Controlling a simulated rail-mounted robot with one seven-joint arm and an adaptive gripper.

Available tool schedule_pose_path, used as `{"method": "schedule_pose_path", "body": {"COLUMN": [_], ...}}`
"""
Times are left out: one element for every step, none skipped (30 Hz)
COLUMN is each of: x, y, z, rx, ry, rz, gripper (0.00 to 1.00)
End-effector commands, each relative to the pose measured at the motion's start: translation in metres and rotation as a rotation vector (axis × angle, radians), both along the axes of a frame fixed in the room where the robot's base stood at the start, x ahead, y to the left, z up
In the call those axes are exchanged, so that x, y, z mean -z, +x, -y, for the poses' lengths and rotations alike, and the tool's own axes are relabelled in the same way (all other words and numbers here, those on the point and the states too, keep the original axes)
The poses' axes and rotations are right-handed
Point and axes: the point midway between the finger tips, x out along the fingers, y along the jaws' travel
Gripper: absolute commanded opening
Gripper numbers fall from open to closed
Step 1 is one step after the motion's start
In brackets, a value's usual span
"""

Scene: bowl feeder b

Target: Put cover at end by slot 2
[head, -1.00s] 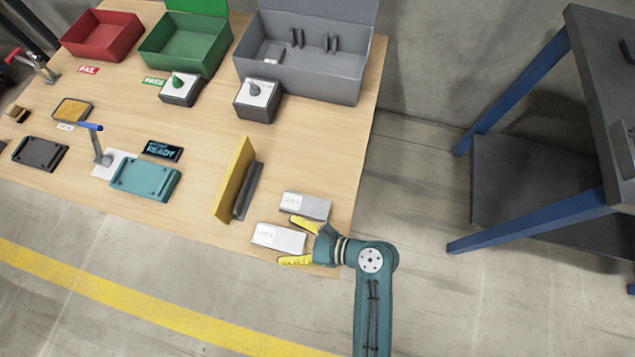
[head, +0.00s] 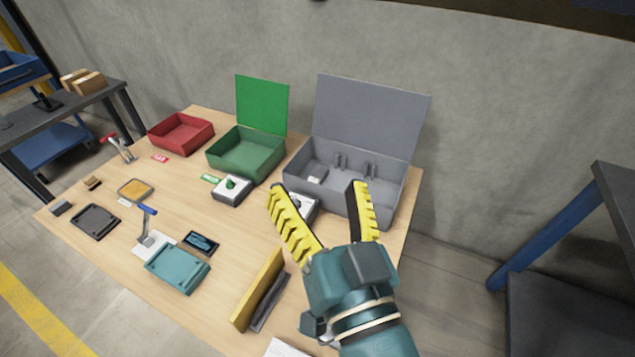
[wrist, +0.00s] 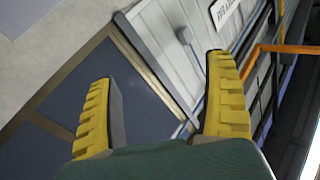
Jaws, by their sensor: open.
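My gripper (head: 319,188) is raised over the right part of the table, its yellow fingers wide apart with nothing between them. It also shows open and empty in the wrist view (wrist: 165,85). In the head view it partly hides a grey box with a knob (head: 302,204) and the front of the grey bin. A pale block (head: 286,348) is cut off by the bottom edge; no slot label is readable. I cannot tell which part is the cover. A yellow plate (head: 258,290) stands upright beside a dark grey strip (head: 270,303).
Open-lidded green (head: 245,165) and grey (head: 300,170) bins stand at the back, beside a red bin (head: 181,143). A teal fixture (head: 178,270), blue-handled clamp (head: 148,228) and dark tray (head: 95,222) lie left. Bare table shows between them.

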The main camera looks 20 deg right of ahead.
Motion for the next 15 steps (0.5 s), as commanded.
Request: {"method": "schedule_pose_path", "body": {"x": [-0.031,-0.046,-0.060,-0.068,-0.073,-0.076,-0.078,-0.078,-0.078,-0.077,-0.077,-0.077,-0.077,-0.077,-0.077], "y": [-0.012,-0.020,-0.028,-0.033,-0.036,-0.039,-0.040,-0.040,-0.040,-0.040,-0.040,-0.040,-0.040,-0.039,-0.039], "z": [-0.009,-0.012,-0.014,-0.015,-0.016,-0.016,-0.016,-0.016,-0.015,-0.015,-0.015,-0.015,-0.015,-0.015,-0.015], "rx": [0.025,0.045,0.070,0.084,0.095,0.104,0.109,0.111,0.111,0.110,0.110,0.110,0.109,0.109,0.109], "ry": [-0.093,-0.142,-0.192,-0.219,-0.238,-0.253,-0.258,-0.261,-0.261,-0.260,-0.259,-0.259,-0.258,-0.258,-0.258], "rz": [0.090,0.135,0.179,0.203,0.219,0.231,0.235,0.236,0.235,0.234,0.233,0.233,0.232,0.232,0.231], "gripper": [0.85,0.85,0.85,0.91,0.91,0.91,0.91,0.91,0.91,0.91,0.91,0.91,0.91,0.91,0.91]}}
